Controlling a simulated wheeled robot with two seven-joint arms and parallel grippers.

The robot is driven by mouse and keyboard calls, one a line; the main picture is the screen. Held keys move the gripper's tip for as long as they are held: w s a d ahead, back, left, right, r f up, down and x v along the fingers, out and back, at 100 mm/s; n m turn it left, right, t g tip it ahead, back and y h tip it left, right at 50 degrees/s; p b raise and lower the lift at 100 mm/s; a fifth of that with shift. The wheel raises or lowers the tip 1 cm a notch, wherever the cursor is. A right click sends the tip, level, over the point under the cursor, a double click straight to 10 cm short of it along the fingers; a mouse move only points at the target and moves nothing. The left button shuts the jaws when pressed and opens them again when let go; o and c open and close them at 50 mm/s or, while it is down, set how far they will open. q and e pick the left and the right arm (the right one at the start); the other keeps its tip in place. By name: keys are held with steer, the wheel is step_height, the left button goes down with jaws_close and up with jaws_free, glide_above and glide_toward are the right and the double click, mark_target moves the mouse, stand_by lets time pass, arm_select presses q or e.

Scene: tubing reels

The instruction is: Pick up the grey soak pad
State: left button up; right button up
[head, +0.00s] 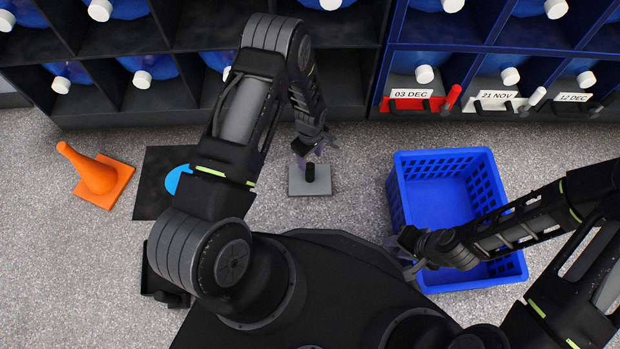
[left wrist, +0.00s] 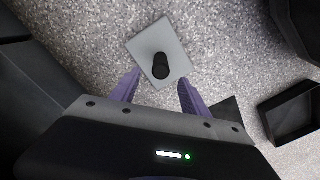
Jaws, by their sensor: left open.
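The grey soak pad (head: 296,187) is a flat square with an upright black knob, lying on the speckled floor in front of the shelves. In the left wrist view the pad (left wrist: 177,51) lies just beyond my fingertips, its knob roughly between their lines. My left gripper (head: 309,158) is over the far side of the pad; in the left wrist view its purple fingers (left wrist: 158,88) are spread, with nothing between them. My right gripper (head: 398,252) is at the left wall of the blue crate, small and partly hidden, so its jaws cannot be made out.
The blue crate (head: 396,196) stands right of the pad. An orange cone (head: 97,176) and a black mat (head: 150,190) with a blue shape lie to the left. Shelves with blue bottles (head: 425,73) line the back. A black tray (left wrist: 292,112) sits right in the wrist view.

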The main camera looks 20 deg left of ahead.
mark_target(310, 166)
arm_select(q)
steer(key=shift+f, duration=0.95)
step_height(310, 166, down, 5)
steer(key=b, duration=0.3)
steer(key=shift+s+d+f, duration=0.1)
steer(key=shift+c, duration=0.4)
jaws_close()
stand_by(0.8)
